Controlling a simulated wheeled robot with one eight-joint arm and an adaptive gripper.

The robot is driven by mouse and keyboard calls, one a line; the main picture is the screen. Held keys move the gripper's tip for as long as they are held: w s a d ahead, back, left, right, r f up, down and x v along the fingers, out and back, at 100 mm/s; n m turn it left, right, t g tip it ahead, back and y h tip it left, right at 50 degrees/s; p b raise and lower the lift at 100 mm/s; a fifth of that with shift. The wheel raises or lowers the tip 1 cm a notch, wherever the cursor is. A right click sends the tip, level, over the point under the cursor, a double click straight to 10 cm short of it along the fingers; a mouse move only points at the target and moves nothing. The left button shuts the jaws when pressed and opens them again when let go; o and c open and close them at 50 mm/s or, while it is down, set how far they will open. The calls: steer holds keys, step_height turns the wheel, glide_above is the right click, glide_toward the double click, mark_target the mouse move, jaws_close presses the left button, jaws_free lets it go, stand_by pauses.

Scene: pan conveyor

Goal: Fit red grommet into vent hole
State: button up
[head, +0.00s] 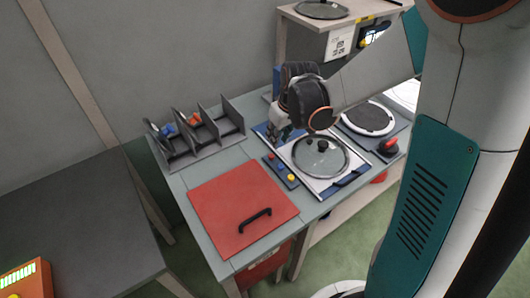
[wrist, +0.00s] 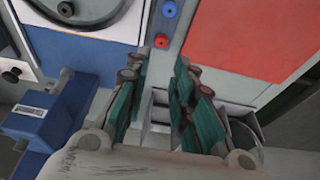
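My gripper (head: 279,133) hangs over the back left corner of the blue-framed pan station in the head view. In the wrist view its green-padded fingers (wrist: 166,62) are spread with nothing visible between them. A red piece (head: 194,118) lies in a compartment of the grey rack, too small to identify surely as the grommet. The wrist view shows a small red round piece with a dark centre (wrist: 161,41), beyond the fingertips. The glass pan lid (head: 320,156) lies flat on the station; it shows partly in the wrist view (wrist: 85,8). Its vent hole cannot be made out.
The grey divided rack (head: 228,127) stands at the back left, with a blue piece (head: 167,130) inside. A red panel with a black handle (head: 224,200) covers the front left. A small button panel (head: 282,171) lies beside the station. A red knob (head: 388,146) stands at right.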

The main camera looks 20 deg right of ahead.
steer(key=b, duration=0.2)
glide_above(271, 155)
steer(key=s, duration=0.2)
steer(key=x, duration=0.3)
steer(key=s+d+x, duration=0.1)
steer(key=x, duration=0.1)
steer(key=shift+w+f, duration=0.15)
steer(key=shift+f, duration=0.35)
steer(key=shift+b+x, duration=1.15)
steer(key=shift+x, duration=1.45)
steer(key=shift+s, duration=0.25)
steer(key=shift+c, duration=0.6)
steer(key=shift+c, duration=1.1)
steer(key=shift+r, duration=0.15)
